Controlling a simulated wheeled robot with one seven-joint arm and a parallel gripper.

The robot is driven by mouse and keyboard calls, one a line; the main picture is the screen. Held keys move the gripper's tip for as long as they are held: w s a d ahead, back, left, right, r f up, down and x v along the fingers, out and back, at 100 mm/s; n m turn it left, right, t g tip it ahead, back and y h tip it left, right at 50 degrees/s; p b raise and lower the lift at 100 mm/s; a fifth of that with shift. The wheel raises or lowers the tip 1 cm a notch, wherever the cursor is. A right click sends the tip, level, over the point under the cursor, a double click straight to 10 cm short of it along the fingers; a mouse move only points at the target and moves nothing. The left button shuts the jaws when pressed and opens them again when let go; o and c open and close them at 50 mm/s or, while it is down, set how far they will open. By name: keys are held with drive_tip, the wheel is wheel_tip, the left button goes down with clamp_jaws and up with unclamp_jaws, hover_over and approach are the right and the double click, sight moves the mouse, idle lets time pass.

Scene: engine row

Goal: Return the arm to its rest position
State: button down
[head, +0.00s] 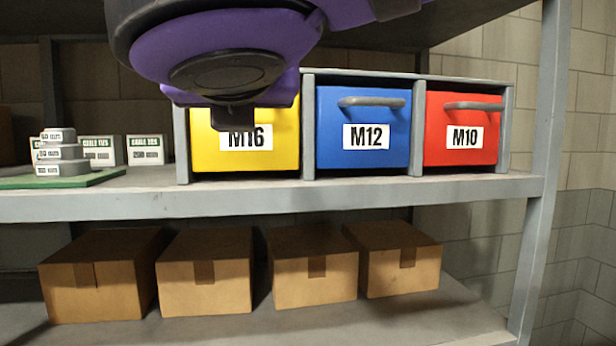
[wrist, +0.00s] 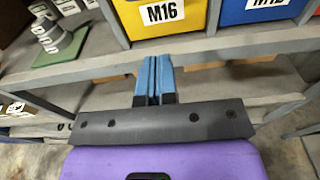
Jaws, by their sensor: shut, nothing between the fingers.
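My gripper shows in the wrist view (wrist: 155,80), its two blue fingers together with nothing between them. It is in front of the shelf edge, below the yellow M16 drawer (wrist: 150,20). In the head view my purple arm and the dark underside of my gripper (head: 235,115) hang at the top centre, in front of the yellow M16 drawer (head: 245,155) and hiding its upper part. The fingers cannot be made out clearly there.
The grey shelf (head: 400,192) holds a blue M12 drawer (head: 362,115) and a red M10 drawer (head: 463,140), both shut. Several cardboard boxes (head: 205,285) stand below. A grey post (head: 540,180) rises at right.

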drive_tip(key=w+d+f+m+g+h, duration=0.3)
drive_tip(key=d+f+m, duration=0.2)
drive_tip(key=d+m, duration=0.5)
drive_tip(key=w+d+f+m+g+h, duration=0.2)
drive_tip(key=w+d+f+m+h, duration=0.25)
drive_tip(key=d, duration=0.85)
drive_tip(key=s+d+f+m+g+y, duration=0.2)
drive_tip(key=s+d+f+m, duration=0.4)
drive_tip(key=m, duration=0.6)
drive_tip(key=s+d+f+m+g+y, duration=0.1)
drive_tip(key=s+d+f+m+g, duration=0.3)
drive_tip(key=s+d+f+m, duration=0.2)
drive_tip(key=shift+d+f+m+y, duration=0.35)
drive_tip(key=shift+d+f+m, duration=0.7)
drive_tip(key=shift+d+m, duration=1.55)
drive_tip(key=shift+a+m, duration=0.45)
drive_tip(key=shift+a, duration=0.05)
